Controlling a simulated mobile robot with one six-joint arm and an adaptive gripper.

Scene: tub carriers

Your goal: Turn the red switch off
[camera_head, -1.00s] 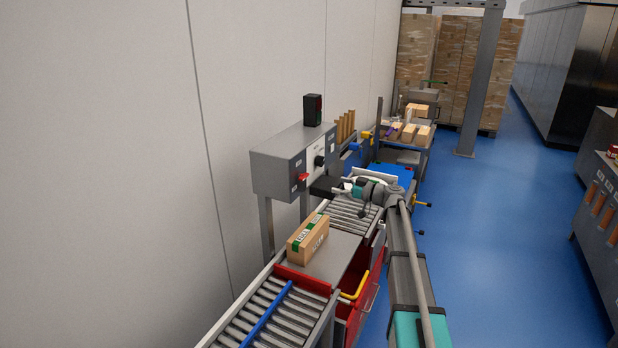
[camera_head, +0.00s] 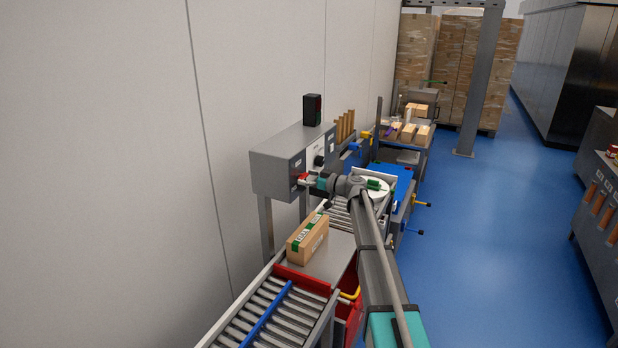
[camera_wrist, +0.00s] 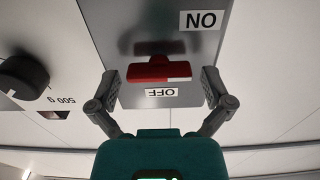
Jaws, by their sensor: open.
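The red switch (camera_wrist: 158,69) is on a grey plate in the wrist view. Its bar lies crosswise, with a pale mark at its right end. An ON label (camera_wrist: 201,20) is at the plate's upper right and an OFF label (camera_wrist: 161,92) just below the bar; both read upside down. I cannot tell which setting it is at. My gripper (camera_wrist: 159,84) is open, one finger to each side of the bar, with gaps visible. In the head view the red switch (camera_head: 303,176) shows on the grey control box (camera_head: 283,165), with my gripper (camera_head: 313,181) close in front.
A black knob (camera_wrist: 24,75) marked 500 g is beside the switch plate. A taped carton (camera_head: 307,239) sits on the conveyor below the box. A black unit (camera_head: 312,110) stands on top of the box. Blue floor to the right is free.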

